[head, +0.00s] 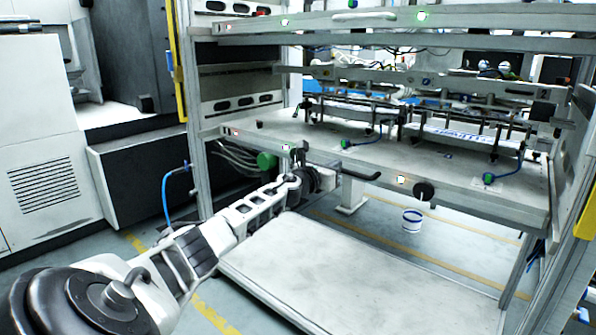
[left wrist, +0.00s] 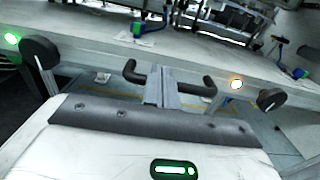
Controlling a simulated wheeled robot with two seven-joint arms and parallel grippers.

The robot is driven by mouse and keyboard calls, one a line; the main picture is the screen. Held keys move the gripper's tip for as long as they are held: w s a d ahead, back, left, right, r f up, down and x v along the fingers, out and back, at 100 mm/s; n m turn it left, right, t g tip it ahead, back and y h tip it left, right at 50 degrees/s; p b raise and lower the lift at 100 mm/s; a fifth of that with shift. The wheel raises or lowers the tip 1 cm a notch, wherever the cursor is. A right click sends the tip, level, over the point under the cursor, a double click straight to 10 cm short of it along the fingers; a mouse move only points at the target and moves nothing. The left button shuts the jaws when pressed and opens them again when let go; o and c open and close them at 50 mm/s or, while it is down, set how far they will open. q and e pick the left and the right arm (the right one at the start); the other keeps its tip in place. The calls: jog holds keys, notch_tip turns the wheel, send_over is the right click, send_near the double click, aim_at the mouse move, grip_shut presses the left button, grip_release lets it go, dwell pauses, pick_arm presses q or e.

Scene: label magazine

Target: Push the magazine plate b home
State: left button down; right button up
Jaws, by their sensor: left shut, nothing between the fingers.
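A wide, pale magazine plate (head: 450,185) lies at the lower level of the rack, with a black bar handle (head: 362,176) on its front edge. No letter on it is readable, so I cannot tell if it is plate b. My left gripper (head: 336,174) is at this front edge by the handle. In the left wrist view, its shut, empty fingers (left wrist: 161,86) overlap the middle of the dark handle (left wrist: 205,86); whether they touch it is unclear. The plate's front edge (left wrist: 95,62) runs across this view. My right gripper is not in view.
Black round knobs (head: 424,191) and small lights (left wrist: 236,84) line the front edge. Label fixtures (head: 455,132) and blue hoses stand on the plate. Another shelf (head: 330,22) is above. Rack posts (head: 193,90) stand at the sides. A white platform (head: 350,275) lies below.

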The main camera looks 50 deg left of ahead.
pick_arm(q)
jog(key=v, duration=0.8)
jog(key=shift+s+d+f+p, duration=0.2)
jog(key=shift+s+d+p, duration=0.05)
jog(key=shift+p, duration=0.2)
